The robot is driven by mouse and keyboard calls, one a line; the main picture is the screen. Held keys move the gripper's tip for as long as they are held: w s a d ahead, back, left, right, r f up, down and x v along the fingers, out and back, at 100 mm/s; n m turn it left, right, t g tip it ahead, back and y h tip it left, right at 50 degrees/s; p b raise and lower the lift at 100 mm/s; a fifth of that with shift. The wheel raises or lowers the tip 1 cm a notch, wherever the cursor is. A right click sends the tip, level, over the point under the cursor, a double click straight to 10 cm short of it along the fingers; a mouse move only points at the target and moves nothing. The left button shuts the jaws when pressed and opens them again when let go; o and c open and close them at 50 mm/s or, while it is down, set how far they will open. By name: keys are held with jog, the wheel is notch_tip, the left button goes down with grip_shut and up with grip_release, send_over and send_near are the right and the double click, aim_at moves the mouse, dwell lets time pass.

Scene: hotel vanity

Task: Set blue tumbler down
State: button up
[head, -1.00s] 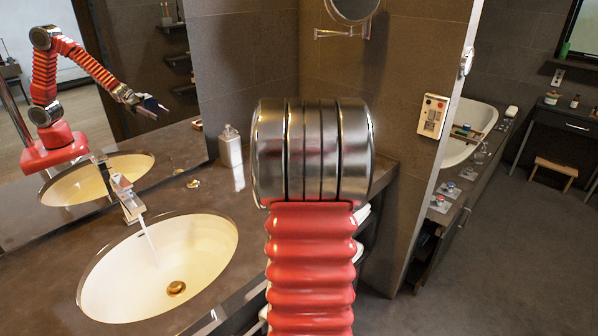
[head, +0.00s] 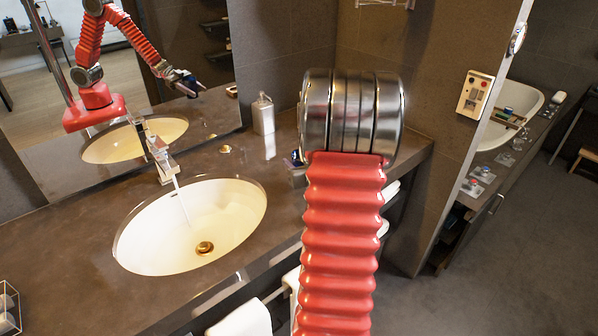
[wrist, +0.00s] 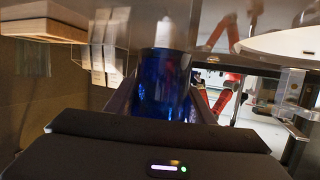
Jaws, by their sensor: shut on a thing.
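The blue tumbler (wrist: 160,90) is translucent dark blue and sits between the two fingers of my gripper (wrist: 163,98) in the wrist view. My gripper is shut on it. In the head view my arm hides most of the gripper; a small dark blue bit (head: 297,157) shows at the arm's left edge, over the back of the counter. The mirror also reflects the gripper with something blue. I cannot tell whether the tumbler's base touches the counter (head: 240,165).
A sink (head: 190,225) with a running tap (head: 158,150) lies left of my arm. A soap dispenser (head: 263,114) stands behind, near the mirror (head: 190,30). A wall with a control panel (head: 475,92) stands to the right.

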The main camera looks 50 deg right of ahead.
jog(key=shift+f, duration=1.8)
jog(key=shift+f, duration=0.1)
jog(key=o, duration=1.2)
jog(key=shift+c, duration=0.2)
jog(key=v, duration=1.2)
